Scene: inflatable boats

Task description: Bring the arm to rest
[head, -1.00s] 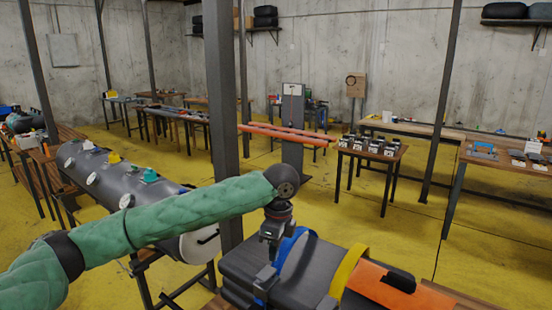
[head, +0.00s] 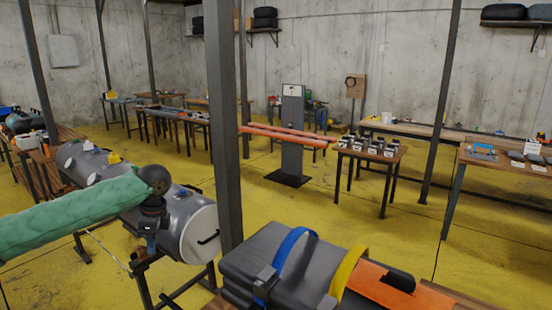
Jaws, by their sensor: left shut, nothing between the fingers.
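My left arm, in a green padded sleeve, comes in from the left of the head view. My left gripper (head: 150,250) points down in front of the grey cylinder (head: 190,215), left of the dark post. It is shut and empty, with its fingertips small and dark in the picture. The dark grey block with a blue strap (head: 290,250) and a yellow strap (head: 346,272) lies at the bottom centre, apart from the gripper. My right gripper is not in view.
The grey cylinder rests on a dark stand. An orange panel (head: 385,288) lies at the block's right.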

